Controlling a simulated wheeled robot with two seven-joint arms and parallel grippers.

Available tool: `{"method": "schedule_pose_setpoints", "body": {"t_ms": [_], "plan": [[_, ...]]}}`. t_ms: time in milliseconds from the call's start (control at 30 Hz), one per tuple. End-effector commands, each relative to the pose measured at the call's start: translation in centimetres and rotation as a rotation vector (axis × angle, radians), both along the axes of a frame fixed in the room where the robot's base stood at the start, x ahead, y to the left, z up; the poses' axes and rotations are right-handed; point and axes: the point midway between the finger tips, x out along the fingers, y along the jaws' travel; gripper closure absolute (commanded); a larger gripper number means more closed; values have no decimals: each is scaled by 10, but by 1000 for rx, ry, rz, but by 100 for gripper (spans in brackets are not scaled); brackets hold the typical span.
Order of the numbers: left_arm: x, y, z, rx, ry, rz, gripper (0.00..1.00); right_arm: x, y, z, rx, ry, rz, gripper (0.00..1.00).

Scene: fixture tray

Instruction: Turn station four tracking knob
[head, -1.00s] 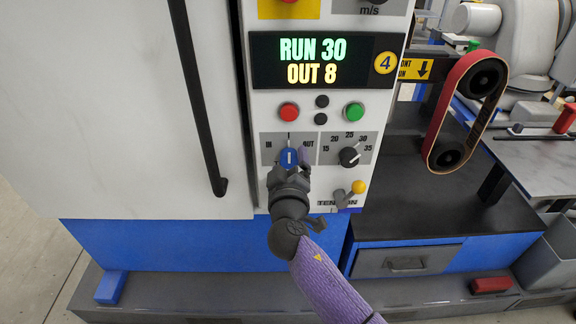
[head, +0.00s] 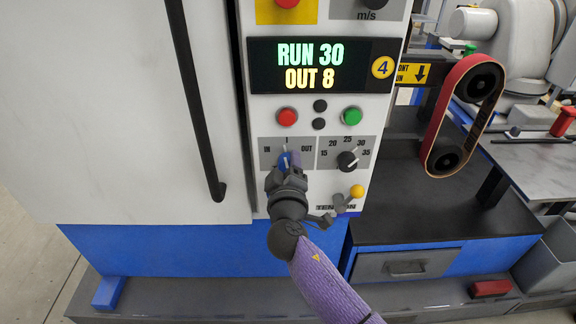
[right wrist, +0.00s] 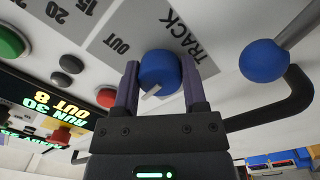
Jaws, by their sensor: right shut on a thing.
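The tracking knob (head: 284,160) is a blue knob with a white pointer line, low on the white panel between the IN and OUT labels. Its pointer is tilted slightly from upright. A yellow "4" badge (head: 383,67) marks the station. My right gripper (head: 287,163) is shut on the knob from below. In the right wrist view, the blue knob (right wrist: 160,72) sits between the two purple-grey fingers, with the white pointer showing. The lettering OUT and TRACK shows around it. My left gripper is in neither view.
The display (head: 322,65) reads RUN 30, OUT 8. Red (head: 286,117) and green (head: 352,116) buttons are above the knob. A black dial (head: 347,161) is close to its right, and a yellow-ball lever (head: 357,191) is lower right. A sanding belt (head: 465,115) stands further right.

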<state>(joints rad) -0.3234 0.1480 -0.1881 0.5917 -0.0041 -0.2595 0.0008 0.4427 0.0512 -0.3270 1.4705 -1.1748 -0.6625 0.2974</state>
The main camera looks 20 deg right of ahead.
Motion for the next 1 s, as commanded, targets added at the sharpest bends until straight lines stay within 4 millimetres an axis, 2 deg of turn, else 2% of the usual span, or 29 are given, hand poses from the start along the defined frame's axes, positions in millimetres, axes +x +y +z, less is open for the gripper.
{"method": "schedule_pose_setpoints", "body": {"t_ms": [133,400,433,567,867,1000], "plan": [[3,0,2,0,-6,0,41,0,0,1,-154,45,1,100],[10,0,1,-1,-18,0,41,0,0,0,-167,49,0,100],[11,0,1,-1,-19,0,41,0,0,0,-166,49,0,39],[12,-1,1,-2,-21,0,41,0,0,0,-165,49,0,11],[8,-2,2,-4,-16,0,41,-2,0,0,-164,48,0,10],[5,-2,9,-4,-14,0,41,-19,6,1,-163,50,2,10]]}}
